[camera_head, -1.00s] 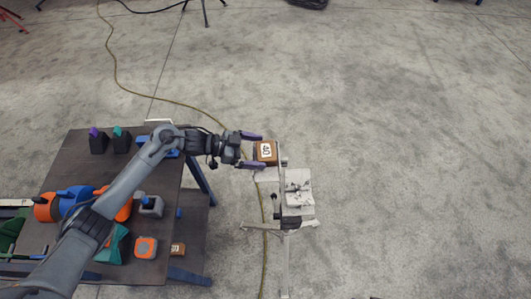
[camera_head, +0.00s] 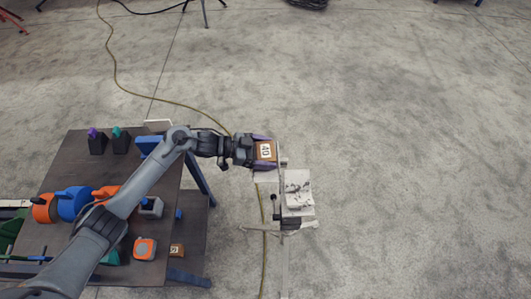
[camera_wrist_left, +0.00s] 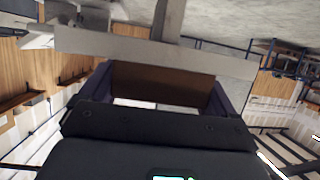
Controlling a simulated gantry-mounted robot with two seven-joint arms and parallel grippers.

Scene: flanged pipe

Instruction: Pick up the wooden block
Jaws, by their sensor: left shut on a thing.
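The wooden block (camera_head: 265,151) is brown with a white label reading 40. In the head view it sits at the small stand right of the table, on or just over its pale plate. My left gripper (camera_head: 266,152) reaches it from the left, with a purple finger along each side, shut on it. In the left wrist view the block's brown face (camera_wrist_left: 163,84) fills the space between the fingers of my left gripper (camera_wrist_left: 163,92). The block's underside is hidden. My right gripper is not in view.
The stand (camera_head: 297,190) carries a pale block and a grey bar beside the wooden block. The dark table (camera_head: 140,225) at left holds blue and orange pipe parts (camera_head: 73,203), an orange-and-white box (camera_head: 145,248) and a second small wooden block (camera_head: 176,250). Open floor lies to the right.

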